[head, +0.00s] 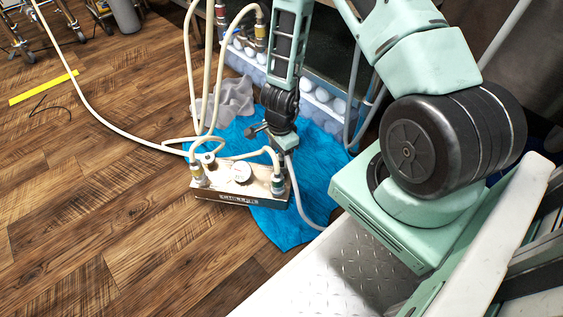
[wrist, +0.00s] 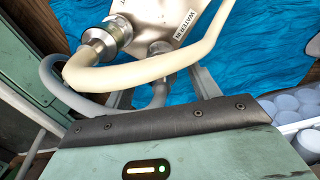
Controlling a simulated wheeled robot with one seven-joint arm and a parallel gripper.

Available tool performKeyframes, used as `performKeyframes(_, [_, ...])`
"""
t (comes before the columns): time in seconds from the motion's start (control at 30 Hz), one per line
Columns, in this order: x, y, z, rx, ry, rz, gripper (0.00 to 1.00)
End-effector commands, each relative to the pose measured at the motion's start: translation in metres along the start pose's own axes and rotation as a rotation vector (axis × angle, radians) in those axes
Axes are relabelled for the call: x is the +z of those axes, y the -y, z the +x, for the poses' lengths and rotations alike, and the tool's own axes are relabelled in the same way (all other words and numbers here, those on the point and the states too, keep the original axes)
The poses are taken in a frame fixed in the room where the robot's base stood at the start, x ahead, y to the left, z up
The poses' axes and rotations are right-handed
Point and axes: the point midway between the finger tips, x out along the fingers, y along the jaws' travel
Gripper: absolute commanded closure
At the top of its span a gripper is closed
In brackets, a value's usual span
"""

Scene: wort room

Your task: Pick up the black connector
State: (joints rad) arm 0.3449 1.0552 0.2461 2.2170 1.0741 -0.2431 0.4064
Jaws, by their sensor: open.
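A cream metal box (head: 225,190) with gauges and hoses sits low over the blue cloth; its pale top also shows in the wrist view (wrist: 145,15). At its right end, a dark grey fitting (head: 278,185) joins a grey hose. In the wrist view, a grey metal connector (wrist: 160,48) sits beside the "WATER IN" label, its grey hose running down between my fingers. I see no plainly black connector apart from these. My gripper (head: 279,142) is open above the box's right end. Its fingers (wrist: 164,88) lie either side of the grey hose, short of the connector.
Cream hoses (head: 195,70) rise from the box, and one (wrist: 150,62) crosses the wrist view in front of the grey connector. A blue cloth (head: 290,220) lies beneath. A crate of pale bottles (head: 325,100) stands behind. The wooden floor (head: 90,200) is mostly clear at left.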

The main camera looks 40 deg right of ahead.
Motion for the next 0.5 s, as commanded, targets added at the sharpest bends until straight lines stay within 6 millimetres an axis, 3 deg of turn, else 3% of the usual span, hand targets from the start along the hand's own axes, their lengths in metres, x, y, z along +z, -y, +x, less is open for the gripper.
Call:
performKeyframes(0.3, [-0.004,0.001,0.043,0.001,0.000,0.000,0.39])
performKeyframes(0.5, [-0.004,0.001,0.047,0.000,-0.001,0.000,0.39])
